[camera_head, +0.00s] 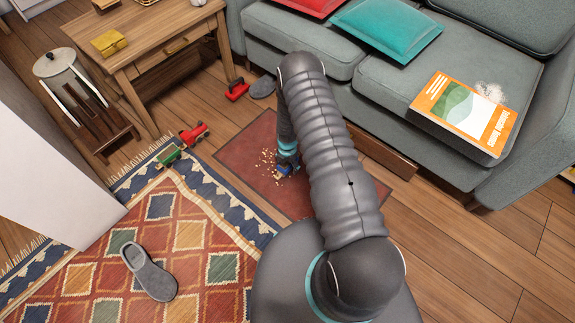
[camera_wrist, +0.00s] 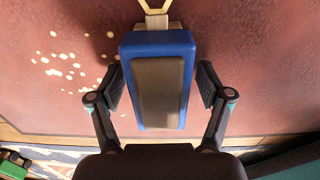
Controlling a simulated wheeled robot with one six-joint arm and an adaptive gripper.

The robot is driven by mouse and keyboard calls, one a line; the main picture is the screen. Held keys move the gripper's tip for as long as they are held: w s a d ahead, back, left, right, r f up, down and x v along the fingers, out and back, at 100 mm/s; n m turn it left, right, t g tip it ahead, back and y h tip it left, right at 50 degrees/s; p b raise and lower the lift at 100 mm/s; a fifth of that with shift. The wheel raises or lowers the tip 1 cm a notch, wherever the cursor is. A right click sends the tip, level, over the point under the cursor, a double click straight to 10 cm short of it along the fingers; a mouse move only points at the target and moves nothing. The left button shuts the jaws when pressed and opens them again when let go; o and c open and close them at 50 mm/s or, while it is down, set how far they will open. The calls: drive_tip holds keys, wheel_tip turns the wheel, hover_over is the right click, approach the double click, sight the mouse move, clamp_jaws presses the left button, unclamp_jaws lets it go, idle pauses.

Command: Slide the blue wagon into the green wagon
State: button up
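The blue wagon (camera_wrist: 185,48) has a dark brownish top and lies between the fingers of my gripper (camera_wrist: 161,88) in the wrist view. Narrow gaps show beside the finger pads, so the fingers look open around it. In the head view the blue wagon (camera_head: 283,172) is small and partly hidden by my gripper (camera_head: 289,163), low over the dark red mat. The green wagon (camera_head: 170,156) stands at the patterned rug's edge, left of my gripper, close to a red toy engine (camera_head: 195,133). A green part shows at the wrist view's lower left (camera_wrist: 14,163).
Pale crumbs (camera_wrist: 70,70) are scattered on the red mat (camera_head: 245,148). A red toy (camera_head: 237,90) and a grey slipper (camera_head: 263,87) lie near the sofa (camera_head: 300,45). Another slipper (camera_head: 149,272) lies on the rug (camera_head: 190,235). A wooden table (camera_head: 150,55) stands upper left.

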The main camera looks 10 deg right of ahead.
drive_tip(key=c, duration=1)
